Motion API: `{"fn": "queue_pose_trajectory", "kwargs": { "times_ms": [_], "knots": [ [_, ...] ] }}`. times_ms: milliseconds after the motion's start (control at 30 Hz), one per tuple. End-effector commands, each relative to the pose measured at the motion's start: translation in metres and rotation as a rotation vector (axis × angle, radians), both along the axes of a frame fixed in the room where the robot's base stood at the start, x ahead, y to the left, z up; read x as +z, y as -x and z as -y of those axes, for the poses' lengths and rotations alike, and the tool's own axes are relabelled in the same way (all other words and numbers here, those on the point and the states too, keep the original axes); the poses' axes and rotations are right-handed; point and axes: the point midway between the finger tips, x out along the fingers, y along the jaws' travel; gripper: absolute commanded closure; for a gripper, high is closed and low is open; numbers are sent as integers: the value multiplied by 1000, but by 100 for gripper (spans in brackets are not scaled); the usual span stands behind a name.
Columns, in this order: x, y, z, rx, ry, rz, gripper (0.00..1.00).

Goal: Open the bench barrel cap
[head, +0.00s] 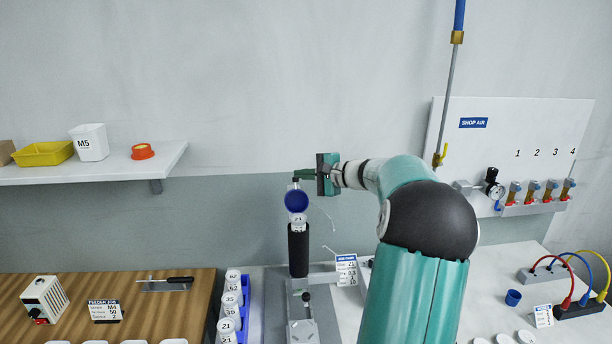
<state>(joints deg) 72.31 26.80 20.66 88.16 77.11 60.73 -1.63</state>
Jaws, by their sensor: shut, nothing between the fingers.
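The bench barrel (298,250) is an upright black cylinder on a grey stand left of my arm. A white collar (297,221) with small print tops it. A round blue cap (296,201) shows at its upper end; I cannot tell whether it is seated or tilted open. My gripper (300,175) is just above the blue cap, with its fingers pointing left. The fingers are shut with nothing between them. A small dark piece lies between the fingertips and the cap; whether they touch is unclear.
A blue rack (244,308) of white numbered bottles (231,300) stands left of the stand. A wooden bench (190,307) holds a screwdriver (170,281). A small sign (346,269) stands right of the barrel. Colored cables (577,280) are far right.

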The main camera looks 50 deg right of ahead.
Motion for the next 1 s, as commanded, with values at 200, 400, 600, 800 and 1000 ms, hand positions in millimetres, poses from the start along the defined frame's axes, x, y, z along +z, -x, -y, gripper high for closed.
{"fn": "queue_pose_trajectory", "kwargs": {
  "times_ms": [200, 400, 600, 800, 1000],
  "knots": [
    [6, 47, 9, -7, 2, -2, 100],
    [10, 82, 14, -6, 2, -1, 100],
    [12, 96, 17, -4, 2, -1, 100],
    [12, 97, 18, -5, 1, -1, 100],
    [12, 86, -3, 35, 25, -33, 100]
  ]
}}
